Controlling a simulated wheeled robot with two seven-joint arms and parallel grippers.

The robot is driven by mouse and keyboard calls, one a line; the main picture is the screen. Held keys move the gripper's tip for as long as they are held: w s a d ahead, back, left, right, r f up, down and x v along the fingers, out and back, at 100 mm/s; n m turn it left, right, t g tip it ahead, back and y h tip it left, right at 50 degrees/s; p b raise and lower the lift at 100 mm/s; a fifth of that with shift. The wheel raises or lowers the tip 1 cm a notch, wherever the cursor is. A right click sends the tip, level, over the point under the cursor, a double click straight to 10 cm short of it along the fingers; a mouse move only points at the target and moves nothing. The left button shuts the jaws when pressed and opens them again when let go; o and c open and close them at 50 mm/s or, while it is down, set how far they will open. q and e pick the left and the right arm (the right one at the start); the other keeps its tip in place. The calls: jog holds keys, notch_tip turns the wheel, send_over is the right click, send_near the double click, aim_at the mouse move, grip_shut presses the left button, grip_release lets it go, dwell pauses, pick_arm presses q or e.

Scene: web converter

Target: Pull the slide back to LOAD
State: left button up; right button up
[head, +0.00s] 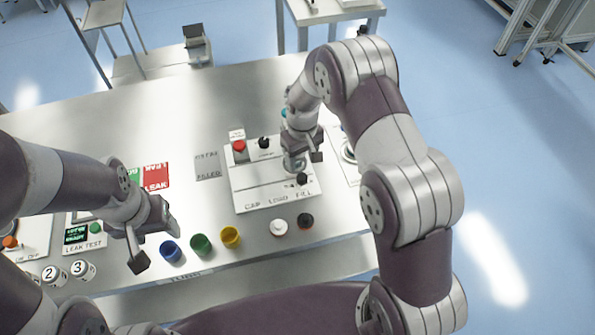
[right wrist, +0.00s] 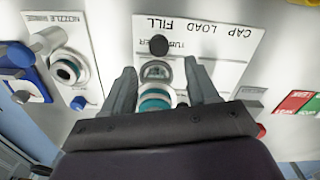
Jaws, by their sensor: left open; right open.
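The white slide panel (head: 248,190) lies on the metal table, lettered CAP, LOAD and FILL along its front edge. A black slide knob (head: 302,178) stands beside the FILL lettering; the right wrist view shows this knob (right wrist: 159,45) just beyond my fingertips. My right gripper (head: 304,158) is open above the panel, behind the knob. In the right wrist view, its fingers (right wrist: 163,78) straddle a teal-ringed cylinder (right wrist: 154,98) and a grey round holder (right wrist: 156,71); contact cannot be told. My left gripper (head: 154,243) is open and empty at the table's front left.
A red button (head: 239,146) and a black knob (head: 264,143) sit at the panel's back. White (head: 278,227) and black (head: 305,221) round pieces lie in front of it. Blue (head: 171,251), green (head: 201,244) and yellow (head: 230,237) cups stand near my left gripper. A nozzle panel (right wrist: 66,68) adjoins the slide panel.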

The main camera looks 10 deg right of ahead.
aim_at(302, 176)
notch_tip(302, 176, down, 8)
jog(key=shift+w+d+r+p, duration=0.1)
jog(key=shift+p, duration=0.55)
